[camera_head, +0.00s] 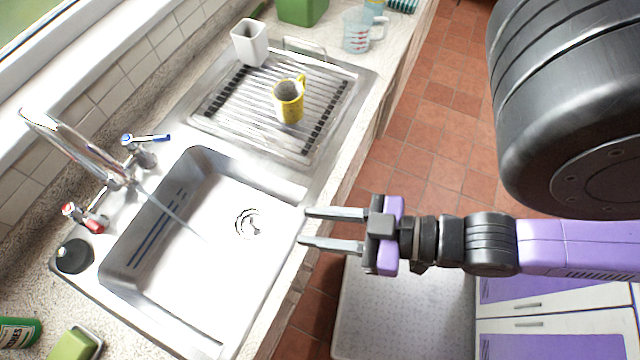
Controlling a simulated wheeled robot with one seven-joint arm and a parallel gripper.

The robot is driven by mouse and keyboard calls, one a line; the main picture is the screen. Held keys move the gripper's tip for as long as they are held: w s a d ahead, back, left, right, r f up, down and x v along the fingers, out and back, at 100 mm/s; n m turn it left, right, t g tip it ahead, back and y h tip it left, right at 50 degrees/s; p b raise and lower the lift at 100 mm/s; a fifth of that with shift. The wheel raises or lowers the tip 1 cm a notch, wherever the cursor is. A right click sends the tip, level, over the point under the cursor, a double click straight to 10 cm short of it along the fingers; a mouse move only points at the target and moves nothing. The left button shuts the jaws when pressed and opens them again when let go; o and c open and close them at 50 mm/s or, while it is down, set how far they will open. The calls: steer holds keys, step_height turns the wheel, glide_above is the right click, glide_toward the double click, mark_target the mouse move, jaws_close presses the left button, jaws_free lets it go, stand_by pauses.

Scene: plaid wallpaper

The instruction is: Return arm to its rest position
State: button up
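My gripper (304,227) is at the end of my purple and black arm, which reaches in from the right. Its two grey fingers point left and are apart, with nothing between them. In the picture the fingertips overlap the right rim of the sink (180,270); I cannot tell their height above it. A yellow mug (288,104) stands on the drying rack (225,108), above and apart from the gripper in the picture.
A chrome faucet (85,150) with a thin stream of water stands at the sink's left. A white cup (249,43), a measuring jug (357,32) and a green container (302,10) stand at the back. A green sponge (72,346) lies front left. Red tiled floor (430,130) is open right of the counter.

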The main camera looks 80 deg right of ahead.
steer(key=shift+r, duration=0.1)
step_height(320, 180, down, 7)
steer(key=b, duration=0.7)
stand_by(0.8)
